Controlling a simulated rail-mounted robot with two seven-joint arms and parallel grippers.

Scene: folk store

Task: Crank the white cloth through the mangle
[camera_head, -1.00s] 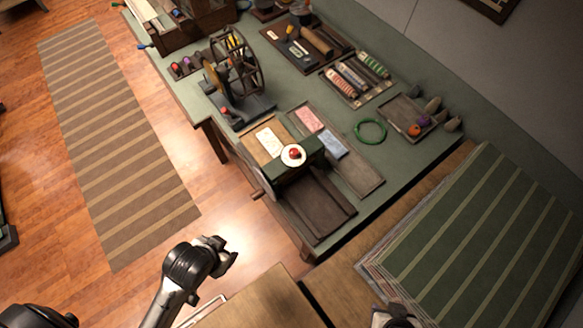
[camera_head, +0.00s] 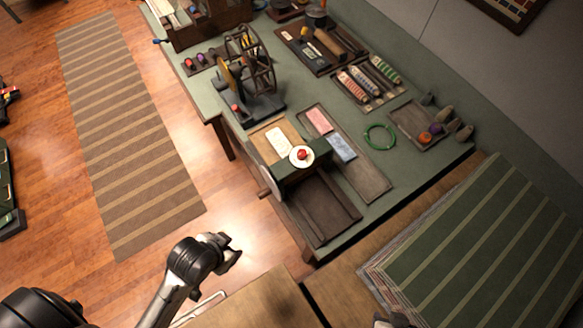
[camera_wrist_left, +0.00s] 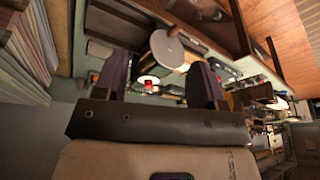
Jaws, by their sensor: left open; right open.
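The mangle stands at the near end of the green table, with a dark green frame (camera_head: 292,172) and a pale round crank disc (camera_head: 268,181) on its floor side. The disc (camera_wrist_left: 167,48) also shows in the left wrist view, beyond the fingers. The white cloth (camera_head: 278,142) lies flat on the wooden board behind the frame. My left gripper (camera_wrist_left: 160,85) shows two purple fingers apart with nothing between them, clear of the disc. My right gripper (camera_head: 388,320) shows only as a small cut-off piece at the bottom edge, away from the mangle.
A dark tray (camera_head: 322,206) lies before the mangle. A white plate with a red knob (camera_head: 301,155) sits at the frame. Pink cloth (camera_head: 319,121) and blue cloth (camera_head: 341,148) lie beside it. A green ring (camera_head: 379,136), spinning wheel (camera_head: 245,75) and striped stack (camera_head: 470,240) stand around.

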